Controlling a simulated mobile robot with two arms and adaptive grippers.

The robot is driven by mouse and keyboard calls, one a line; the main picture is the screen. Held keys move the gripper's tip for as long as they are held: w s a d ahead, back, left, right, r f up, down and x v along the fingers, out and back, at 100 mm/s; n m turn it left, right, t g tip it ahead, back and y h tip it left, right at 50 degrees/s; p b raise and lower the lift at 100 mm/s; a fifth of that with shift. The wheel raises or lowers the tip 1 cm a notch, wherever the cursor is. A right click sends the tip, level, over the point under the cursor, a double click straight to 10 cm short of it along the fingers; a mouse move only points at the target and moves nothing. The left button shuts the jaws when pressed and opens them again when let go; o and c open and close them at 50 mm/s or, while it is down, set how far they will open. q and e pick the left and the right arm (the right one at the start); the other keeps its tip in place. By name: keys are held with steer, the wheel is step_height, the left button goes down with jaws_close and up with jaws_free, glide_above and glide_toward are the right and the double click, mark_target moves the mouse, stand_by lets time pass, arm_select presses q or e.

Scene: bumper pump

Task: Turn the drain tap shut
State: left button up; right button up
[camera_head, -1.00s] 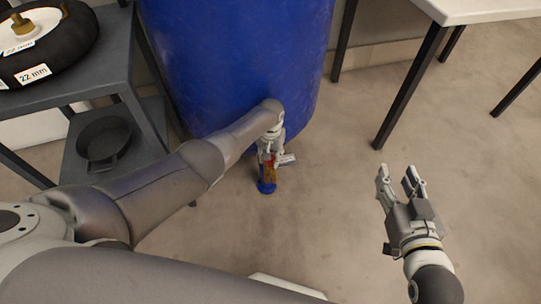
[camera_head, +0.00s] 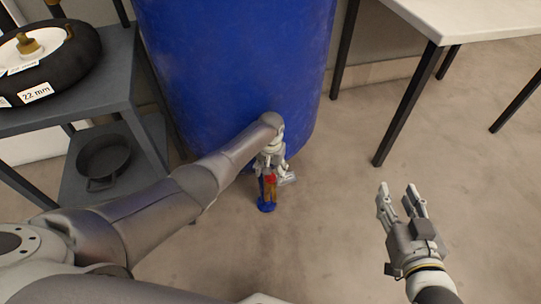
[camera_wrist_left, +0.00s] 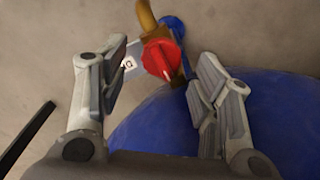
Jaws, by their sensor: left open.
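The drain tap has a red handle with a white stripe (camera_wrist_left: 160,58), a brass body (camera_wrist_left: 149,20) and a blue part (camera_wrist_left: 176,28). In the head view the red handle (camera_head: 270,180) shows low in front of the blue drum, with a blue end (camera_head: 266,207) near the floor. My left gripper (camera_head: 271,163) is at the tap, partly covering it. In the left wrist view its open fingers (camera_wrist_left: 160,75) stand to either side of the red handle, with visible gaps; contact is not seen. My right gripper (camera_head: 402,197) is open and empty, over the floor at right.
The blue drum (camera_head: 230,60) stands behind the tap. A small white tag (camera_head: 288,180) is beside the tap. A dark shelf (camera_head: 105,85) at left bears a black ring-shaped item and a pan (camera_head: 103,158). A white table (camera_head: 480,18) stands at upper right. Floor between is clear.

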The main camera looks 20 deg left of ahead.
arm_select(q)
step_height(320, 180, up, 10)
stand_by(0.5)
stand_by(0.3)
